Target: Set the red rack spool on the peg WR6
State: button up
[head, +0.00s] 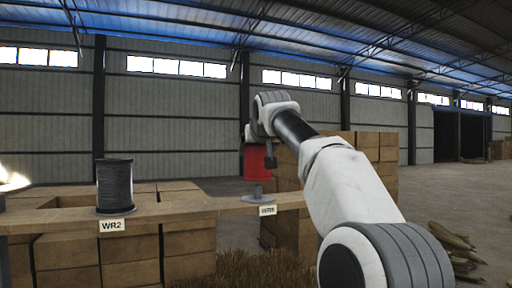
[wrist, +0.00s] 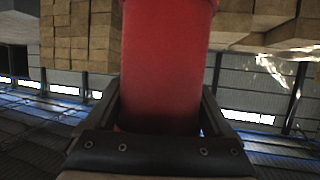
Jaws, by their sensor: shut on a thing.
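The red rack spool (head: 257,165) is upright in my gripper (head: 268,157), above a rail. In the wrist view the red spool (wrist: 163,60) fills the space between my two dark fingers, which are shut on it. Just under the spool is a grey peg (head: 258,190) on a round grey base (head: 258,198), with a small white label (head: 267,210) too blurred to read surely. The spool's lower edge is a little above the base. I cannot tell whether the peg's top is inside the spool.
A dark grey spool (head: 115,186) stands on the wooden rail (head: 180,210) at the left, over the label WR2 (head: 112,225). Stacked cardboard-brown boxes (head: 345,143) stand behind my arm. A bright glow (head: 12,180) is at the far left edge. Corn-like husks (head: 455,243) lie at right.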

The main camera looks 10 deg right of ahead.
aim_at(260, 161)
jog(key=shift+f+b, duration=1.5)
jog(key=shift+f, duration=0.4)
jog(key=shift+s, duration=0.1)
jog(key=shift+f+b, duration=0.4)
jog(key=shift+f, duration=0.2)
jog(key=o, duration=1.4)
jog(key=shift+c, duration=0.2)
jog(key=shift+s, duration=0.1)
jog(key=shift+b+v, duration=1.05)
jog(key=shift+v, duration=4.4)
